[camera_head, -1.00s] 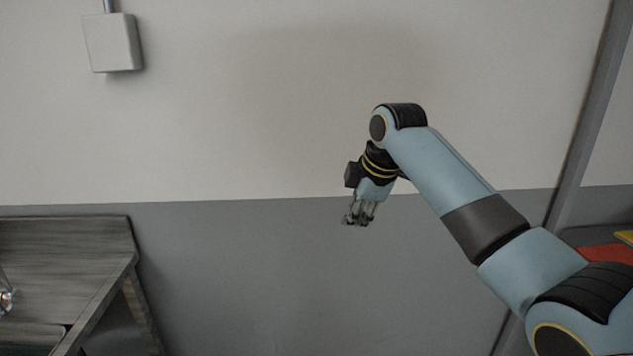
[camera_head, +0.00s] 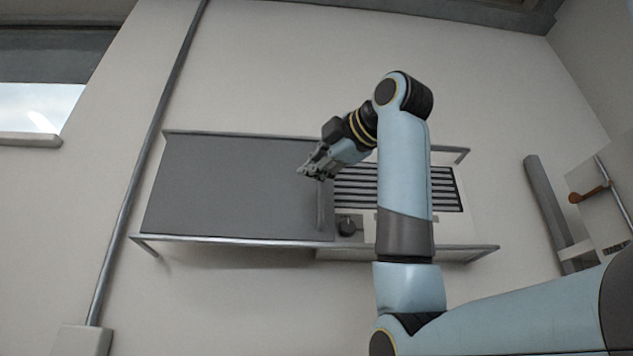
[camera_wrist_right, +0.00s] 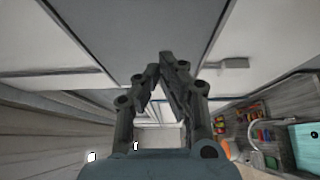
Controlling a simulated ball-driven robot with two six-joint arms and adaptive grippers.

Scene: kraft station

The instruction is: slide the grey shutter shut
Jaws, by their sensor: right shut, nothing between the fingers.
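The grey shutter (camera_head: 235,188) is a flat panel in a wall frame in the head view. It covers the left and middle part of the frame, and the right part is uncovered. An upright grey handle (camera_head: 321,206) stands at its right edge. My right gripper (camera_head: 305,172) shows in front of the shutter's right edge, just above and left of the handle. Its fingers are shut and empty; whether they touch the shutter I cannot tell. They also show in the right wrist view (camera_wrist_right: 160,66). My left gripper is in neither view.
The frame's lower rail (camera_head: 230,240) runs below the shutter. A conduit (camera_head: 150,150) runs up the wall at left. The wrist view shows a cluttered counter (camera_wrist_right: 285,95).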

